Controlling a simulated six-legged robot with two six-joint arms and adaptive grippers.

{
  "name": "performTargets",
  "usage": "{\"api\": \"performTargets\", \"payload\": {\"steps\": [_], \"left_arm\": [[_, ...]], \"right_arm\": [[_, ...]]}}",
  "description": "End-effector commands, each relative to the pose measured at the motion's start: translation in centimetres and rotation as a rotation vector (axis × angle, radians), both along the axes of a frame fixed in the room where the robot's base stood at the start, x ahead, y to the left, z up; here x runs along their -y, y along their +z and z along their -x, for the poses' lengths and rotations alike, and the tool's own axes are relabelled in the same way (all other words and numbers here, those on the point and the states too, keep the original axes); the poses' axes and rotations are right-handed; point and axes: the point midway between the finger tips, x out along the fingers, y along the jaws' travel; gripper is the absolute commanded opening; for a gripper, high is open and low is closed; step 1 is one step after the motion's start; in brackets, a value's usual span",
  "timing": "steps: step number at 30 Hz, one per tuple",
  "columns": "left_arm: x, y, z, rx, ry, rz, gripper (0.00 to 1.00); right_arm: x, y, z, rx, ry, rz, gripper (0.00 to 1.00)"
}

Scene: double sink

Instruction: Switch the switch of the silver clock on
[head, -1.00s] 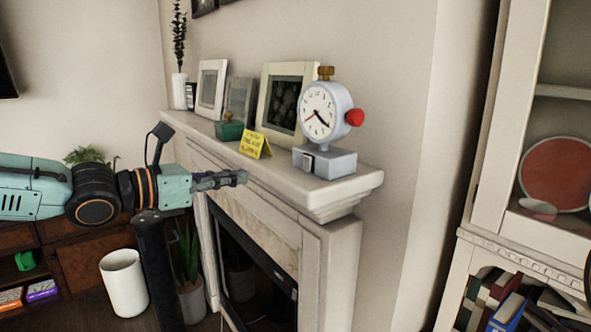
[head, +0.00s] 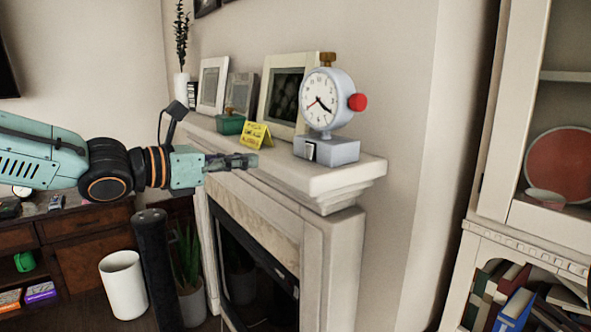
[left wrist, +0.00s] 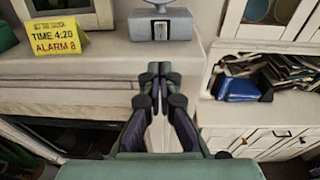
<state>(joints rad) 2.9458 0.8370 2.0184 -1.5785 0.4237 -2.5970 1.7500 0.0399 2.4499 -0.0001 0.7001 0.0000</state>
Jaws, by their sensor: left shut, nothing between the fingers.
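The silver clock (head: 327,100) stands upright on the mantel shelf, with a round white dial, a red knob (head: 357,102) on its right side and a brass knob on top. My right gripper is not in view.
A yellow note (left wrist: 56,35) reading "TIME 4:20 ALARM 8" stands left of the clock. A green box (head: 230,124) and picture frames (head: 283,95) stand farther left and behind. The mantel shelf (head: 340,179) edge juts out below the clock. A bookcase is at right.

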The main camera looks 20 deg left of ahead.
Motion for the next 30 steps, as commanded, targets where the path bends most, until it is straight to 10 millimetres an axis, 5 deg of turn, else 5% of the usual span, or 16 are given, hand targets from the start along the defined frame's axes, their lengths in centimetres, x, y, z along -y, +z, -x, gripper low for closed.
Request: {"api": "performTargets", "payload": {"steps": [2,30], "left_arm": [[0.4,-0.5,-0.3,0.001,-0.003,-0.007,0.0],[6.5,-1.2,-9.0,-0.001,-0.002,-0.003,0.0]], "right_arm": [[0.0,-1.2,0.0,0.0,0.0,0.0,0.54],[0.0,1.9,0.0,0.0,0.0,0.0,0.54]]}}
